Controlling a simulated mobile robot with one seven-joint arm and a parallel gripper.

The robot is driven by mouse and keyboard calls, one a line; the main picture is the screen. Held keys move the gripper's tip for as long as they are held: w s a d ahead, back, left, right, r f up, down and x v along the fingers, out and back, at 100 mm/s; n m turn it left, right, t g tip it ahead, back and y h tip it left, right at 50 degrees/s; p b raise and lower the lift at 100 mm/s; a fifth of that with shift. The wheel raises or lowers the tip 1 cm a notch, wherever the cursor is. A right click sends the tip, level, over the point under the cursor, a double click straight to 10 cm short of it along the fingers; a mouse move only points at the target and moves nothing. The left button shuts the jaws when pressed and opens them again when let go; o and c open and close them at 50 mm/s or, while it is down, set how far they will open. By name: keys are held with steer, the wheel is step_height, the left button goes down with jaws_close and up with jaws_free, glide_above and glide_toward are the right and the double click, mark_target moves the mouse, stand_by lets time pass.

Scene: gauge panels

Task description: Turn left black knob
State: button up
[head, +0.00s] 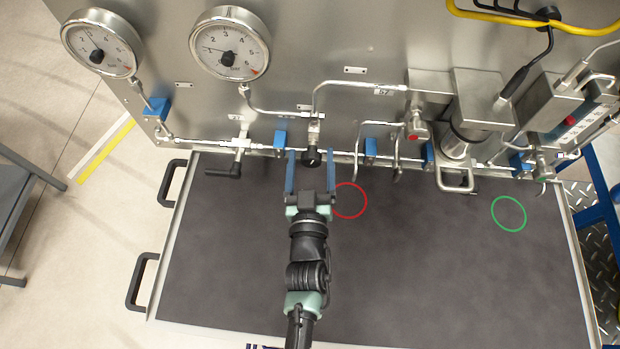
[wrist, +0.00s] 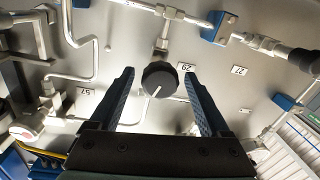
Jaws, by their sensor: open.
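A round black knob (head: 313,158) sits on a valve low on the grey panel, near the middle. In the wrist view the knob (wrist: 158,77) faces me and has a white line on its face. My gripper (head: 311,170) is open, with one blue finger on each side of this knob. In the wrist view the open fingers (wrist: 159,90) flank it with gaps on both sides, and no contact shows. Another valve with a black handle (head: 222,170) is farther left on the panel; it appears at the upper right of the wrist view (wrist: 302,60).
Two round gauges (head: 229,47) are at the upper left. Metal pipes with blue clamps (head: 280,140) run beside the knob. Hooked metal levers (head: 397,155) are to the right. The dark mat (head: 400,270) below is clear, with red and green circles.

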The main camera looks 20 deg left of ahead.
steer(key=b+v, duration=0.3)
steer(key=v, duration=0.9)
steer(key=shift+s, duration=0.25)
steer(key=shift+d+r, duration=0.1)
